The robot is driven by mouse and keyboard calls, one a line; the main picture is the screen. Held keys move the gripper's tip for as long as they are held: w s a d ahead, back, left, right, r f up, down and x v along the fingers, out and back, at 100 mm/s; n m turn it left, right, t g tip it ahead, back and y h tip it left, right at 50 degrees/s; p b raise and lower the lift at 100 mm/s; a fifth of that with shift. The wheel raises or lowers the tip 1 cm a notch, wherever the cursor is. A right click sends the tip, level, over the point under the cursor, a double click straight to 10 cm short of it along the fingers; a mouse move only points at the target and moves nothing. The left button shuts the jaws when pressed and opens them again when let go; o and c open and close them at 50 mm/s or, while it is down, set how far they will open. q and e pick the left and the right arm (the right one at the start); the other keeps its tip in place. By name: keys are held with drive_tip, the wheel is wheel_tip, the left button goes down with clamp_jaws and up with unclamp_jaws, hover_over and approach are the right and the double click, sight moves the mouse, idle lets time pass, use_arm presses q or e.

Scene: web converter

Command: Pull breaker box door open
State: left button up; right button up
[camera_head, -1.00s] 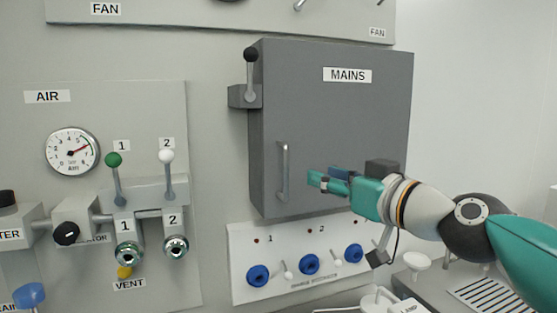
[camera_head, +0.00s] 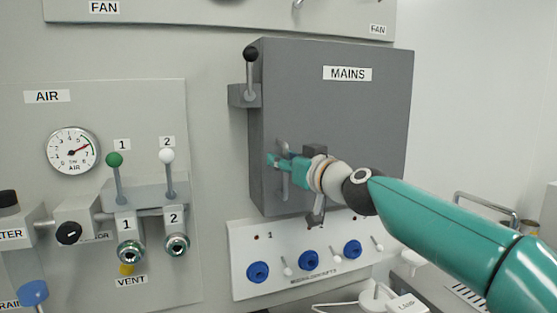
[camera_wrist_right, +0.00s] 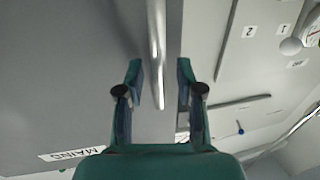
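The breaker box is a dark grey cabinet marked MAINS, and its door (camera_head: 340,115) looks shut in the head view. A vertical bar handle (camera_head: 284,190) is on the door's left side; it also shows in the right wrist view (camera_wrist_right: 156,50). My right gripper (camera_head: 272,160) is at the handle, and it also shows in the wrist view (camera_wrist_right: 160,80). Its two fingers are apart, with the handle between them and gaps on both sides. The head view does not show clearly whether they touch it. My left gripper is in neither view.
A black-knobbed lever (camera_head: 251,75) stands on the box's left side. Below the box is a white panel with blue knobs (camera_head: 308,261). The AIR panel (camera_head: 150,100) with gauge and valves is at left. A white lamp part (camera_head: 400,303) is at bottom right.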

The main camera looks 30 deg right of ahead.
clamp_jaws()
idle(0.3)
